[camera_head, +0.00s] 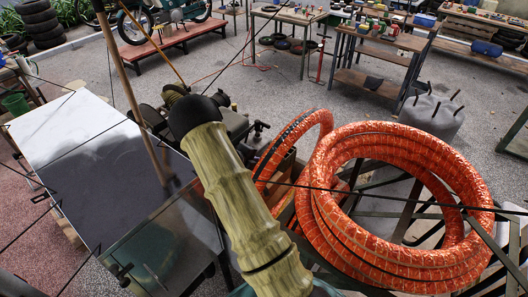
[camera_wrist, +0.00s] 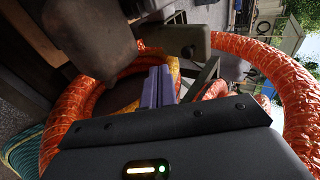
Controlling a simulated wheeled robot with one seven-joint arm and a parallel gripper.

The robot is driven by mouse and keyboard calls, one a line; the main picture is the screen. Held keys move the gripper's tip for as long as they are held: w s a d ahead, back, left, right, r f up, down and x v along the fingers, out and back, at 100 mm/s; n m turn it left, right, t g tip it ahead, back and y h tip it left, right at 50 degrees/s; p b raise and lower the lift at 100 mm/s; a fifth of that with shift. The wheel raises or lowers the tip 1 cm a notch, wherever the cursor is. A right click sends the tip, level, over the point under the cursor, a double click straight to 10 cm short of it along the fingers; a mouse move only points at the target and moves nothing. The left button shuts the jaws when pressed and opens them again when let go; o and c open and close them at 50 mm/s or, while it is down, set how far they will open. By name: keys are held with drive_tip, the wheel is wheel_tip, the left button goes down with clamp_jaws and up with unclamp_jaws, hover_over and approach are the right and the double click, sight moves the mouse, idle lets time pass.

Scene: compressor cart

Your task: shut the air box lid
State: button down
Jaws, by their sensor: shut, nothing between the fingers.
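My gripper (camera_wrist: 158,88) shows in the wrist view as narrow purple fingers, pressed together and empty. In the head view my arm hides it. A worn grey metal casing (camera_wrist: 90,35) is close to the fingers at upper left in the wrist view, with a blunt grey-green arm or block (camera_wrist: 183,40) beside it, just beyond the fingertips. I cannot tell whether either is the air box or its lid. In the head view, dark compressor machinery (camera_head: 230,118) shows behind my arm; no lid can be made out clearly there.
Thick orange hose coils (camera_head: 345,225) lie on a metal frame right of my arm; orange hose (camera_wrist: 285,75) also surrounds the gripper in the wrist view. A large grey panel (camera_head: 85,150) is at left. Workbenches (camera_head: 380,50) stand behind. Open floor (camera_head: 290,85) lies between.

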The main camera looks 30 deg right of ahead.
drive_tip(key=d+p, duration=0.1)
drive_tip(key=w+d+p, duration=0.1)
drive_tip(key=d, duration=0.1)
drive_tip(key=shift+d+r, duration=0.2)
drive_tip(key=shift+d, duration=0.1)
drive_tip(key=shift+d+f, duration=0.1)
drive_tip(key=shift+d, duration=0.35)
drive_tip(key=shift+d, duration=0.1)
